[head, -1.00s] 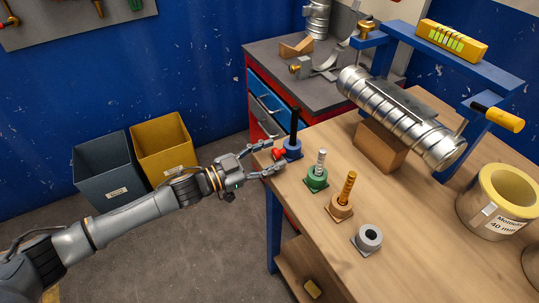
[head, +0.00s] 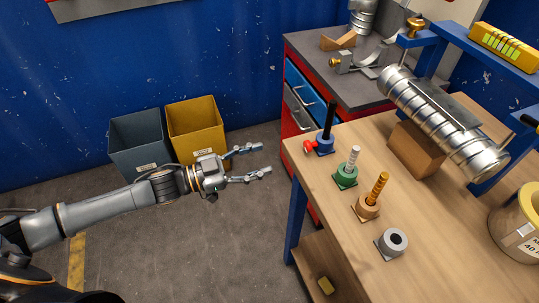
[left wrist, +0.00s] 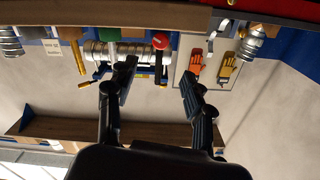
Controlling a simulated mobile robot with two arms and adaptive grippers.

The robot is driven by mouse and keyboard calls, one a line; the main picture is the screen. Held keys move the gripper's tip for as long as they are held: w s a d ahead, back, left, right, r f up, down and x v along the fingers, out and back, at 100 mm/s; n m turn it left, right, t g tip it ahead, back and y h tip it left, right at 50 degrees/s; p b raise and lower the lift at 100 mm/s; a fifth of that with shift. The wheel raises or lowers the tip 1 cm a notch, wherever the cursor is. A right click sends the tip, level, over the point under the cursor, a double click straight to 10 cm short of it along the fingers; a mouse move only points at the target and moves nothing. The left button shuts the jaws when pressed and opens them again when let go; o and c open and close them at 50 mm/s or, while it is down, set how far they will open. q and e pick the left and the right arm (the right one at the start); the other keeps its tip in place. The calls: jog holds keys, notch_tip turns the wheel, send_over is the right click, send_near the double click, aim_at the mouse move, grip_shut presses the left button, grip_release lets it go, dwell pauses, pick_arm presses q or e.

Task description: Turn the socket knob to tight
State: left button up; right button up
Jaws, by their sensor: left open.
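The red knob (head: 310,147) sticks out from the left side of a small blue socket (head: 325,146) at the table's left corner. A black rod (head: 329,118) stands upright in that socket. I cannot tell from the knob whether the socket is tight. My left gripper (head: 262,159) is open and empty, left of the knob and clear of it, out beyond the table edge. In the left wrist view the red knob (left wrist: 160,41) appears ahead, above the gap between the spread fingers (left wrist: 158,74). My right gripper is not in view.
A green socket (head: 345,176), a tan socket (head: 368,206) and an empty grey socket (head: 392,243) stand in a row on the wooden table. A spiral duct (head: 440,118) lies behind them on a wooden block (head: 416,148). Grey and yellow bins (head: 196,125) stand on the floor.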

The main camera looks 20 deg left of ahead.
aim_at(305, 148)
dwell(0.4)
pick_arm(q)
jog(key=w+d+n+p, duration=0.1)
jog(key=w+d+n, duration=0.1)
jog(key=d, duration=0.1)
jog(key=w+d+n+p, duration=0.1)
jog(key=w+d+n, duration=0.1)
jog(key=w+d, duration=0.1)
jog(key=w+d+n+p, duration=0.1)
jog(key=w+d+n, duration=0.1)
jog(key=d, duration=0.2)
jog(key=shift+w+d+f, duration=0.3)
jog(key=shift+w, duration=0.05)
jog(key=shift+c, duration=0.4)
grip_shut()
